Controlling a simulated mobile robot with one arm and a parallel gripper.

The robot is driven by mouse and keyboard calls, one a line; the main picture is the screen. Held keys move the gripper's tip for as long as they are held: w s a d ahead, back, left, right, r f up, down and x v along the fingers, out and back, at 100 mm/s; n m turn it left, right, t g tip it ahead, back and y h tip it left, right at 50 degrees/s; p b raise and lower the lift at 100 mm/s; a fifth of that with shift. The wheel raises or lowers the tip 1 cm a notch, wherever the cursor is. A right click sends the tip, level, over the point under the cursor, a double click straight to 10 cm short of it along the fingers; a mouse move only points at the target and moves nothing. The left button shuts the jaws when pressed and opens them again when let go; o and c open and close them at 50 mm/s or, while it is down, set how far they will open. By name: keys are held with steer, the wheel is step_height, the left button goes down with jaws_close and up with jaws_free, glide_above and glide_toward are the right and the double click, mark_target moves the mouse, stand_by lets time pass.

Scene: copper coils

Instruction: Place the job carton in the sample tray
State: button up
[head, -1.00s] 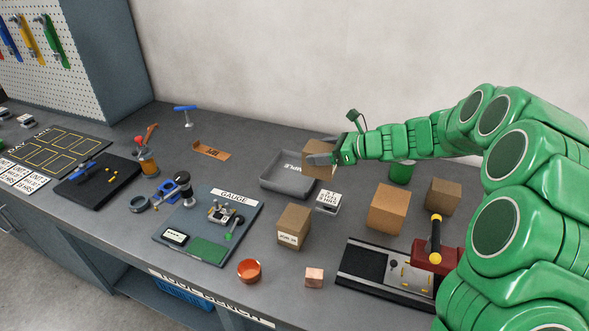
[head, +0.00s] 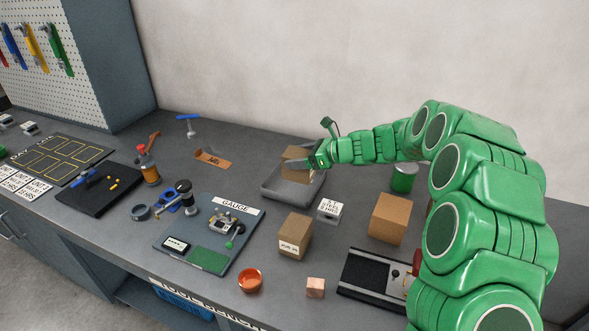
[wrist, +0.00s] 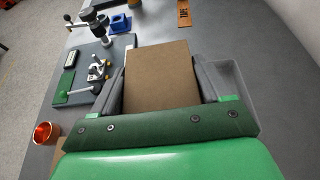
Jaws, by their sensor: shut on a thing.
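A brown carton (head: 295,152) is held in my gripper (head: 304,162), at the far side of the grey sample tray (head: 268,194). In the wrist view, the plain top of this carton (wrist: 158,72) sits between the two grey fingers, which press on its sides. The tray's pale rim (wrist: 236,88) shows to the right of the fingers there. The carton is over or inside the tray; its underside is hidden, so I cannot tell whether it touches the tray floor. No label shows on the held carton.
A labelled carton (head: 295,236) stands in front of the tray, with a small sign block (head: 329,210) to its right. A larger carton (head: 390,218) and a green can (head: 403,179) stand further right. The gauge board (head: 210,237) lies at the left.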

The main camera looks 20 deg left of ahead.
steer(key=shift+w+a+f, duration=0.7)
steer(key=shift+w+f, duration=0.45)
steer(key=shift+f, duration=0.6)
steer(key=shift+w+a+f, duration=0.75)
steer(key=shift+w+f, duration=0.35)
steer(key=shift+f, duration=0.6)
steer(key=shift+w+a+f, duration=0.7)
steer(key=shift+w+f, duration=0.45)
steer(key=shift+f, duration=0.6)
steer(key=shift+f, duration=0.1)
steer(key=o, duration=1.1)
steer(key=shift+o, duration=0.2)
